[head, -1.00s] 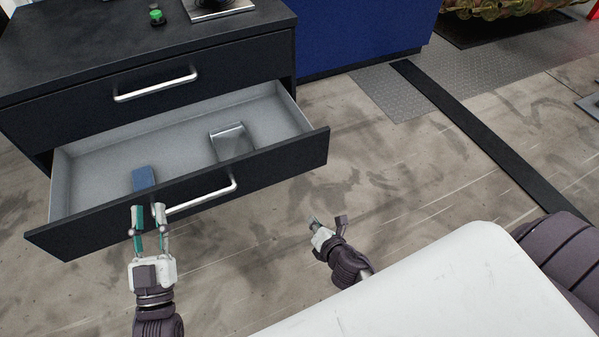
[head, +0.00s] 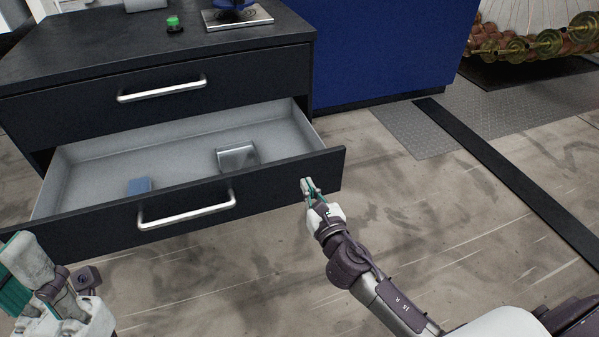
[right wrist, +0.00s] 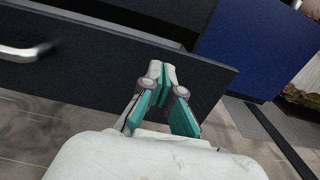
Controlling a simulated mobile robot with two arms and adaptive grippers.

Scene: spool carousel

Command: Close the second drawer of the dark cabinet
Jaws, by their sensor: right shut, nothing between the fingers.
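The dark cabinet (head: 60,112) stands at the left in the head view. Its second drawer (head: 270,193) is pulled out, with a bar handle (head: 187,208) on its front. A blue block (head: 139,186) and a metal, box-like item (head: 238,157) lie inside. My right gripper (head: 308,186) is shut and empty at the right part of the drawer front. In the right wrist view its fingertips (right wrist: 158,70) overlap the drawer front (right wrist: 95,68); I cannot tell if they touch. My left gripper (head: 35,285) is at the lower left, partly cut off, its fingertips not clear.
The closed top drawer (head: 60,110) has its own handle (head: 162,90). A green button (head: 173,24) and a metal plate (head: 237,19) are on the cabinet top. A blue cabinet (head: 390,50) stands behind.

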